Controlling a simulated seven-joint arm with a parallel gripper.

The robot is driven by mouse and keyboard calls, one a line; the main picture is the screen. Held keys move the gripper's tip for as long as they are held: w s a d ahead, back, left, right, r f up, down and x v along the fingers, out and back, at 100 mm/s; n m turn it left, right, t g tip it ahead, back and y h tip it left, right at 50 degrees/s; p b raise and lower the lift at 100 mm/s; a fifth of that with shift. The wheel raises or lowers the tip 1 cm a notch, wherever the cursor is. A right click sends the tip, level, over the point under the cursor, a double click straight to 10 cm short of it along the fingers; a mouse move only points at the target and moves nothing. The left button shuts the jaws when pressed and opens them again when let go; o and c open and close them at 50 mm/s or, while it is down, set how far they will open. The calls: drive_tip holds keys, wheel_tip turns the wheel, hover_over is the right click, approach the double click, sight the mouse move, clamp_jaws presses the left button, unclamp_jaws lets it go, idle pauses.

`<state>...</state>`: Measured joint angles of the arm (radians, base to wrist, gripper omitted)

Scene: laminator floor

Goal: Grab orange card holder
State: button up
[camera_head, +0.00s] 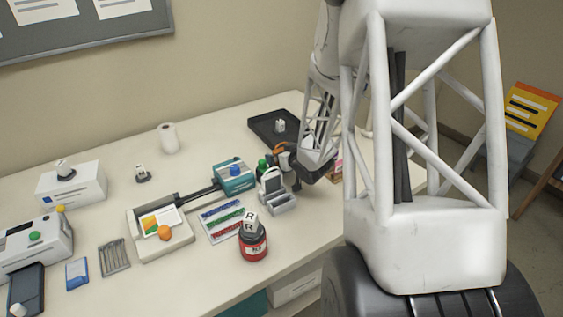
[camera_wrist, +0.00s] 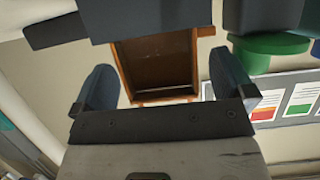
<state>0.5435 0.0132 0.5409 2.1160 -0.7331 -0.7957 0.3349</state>
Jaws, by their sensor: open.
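The orange card holder (camera_wrist: 155,62) shows in the wrist view as an open box with orange-brown walls and a dark inside. My gripper (camera_wrist: 162,78) is open, with one finger to the left of the holder and one to the right. I cannot tell whether either finger touches it. In the head view my gripper (camera_head: 290,170) is low over the right part of the table, behind the grey stand. A small orange edge (camera_head: 280,146) shows beside it there; the rest is hidden by my gripper and arm.
A grey stand (camera_head: 273,193) is close in front of my gripper. A green-topped item (camera_wrist: 270,45) is near the right finger. A black tray (camera_head: 262,128) with a small item lies behind. A teal box (camera_head: 233,178) and a red-black bottle (camera_head: 253,243) stand to the left and front.

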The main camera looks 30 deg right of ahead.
drive_tip(key=shift+w+f, duration=0.1)
drive_tip(key=shift+w, duration=0.15)
idle(0.4)
drive_tip(key=c, duration=1)
drive_tip(key=shift+r, duration=5)
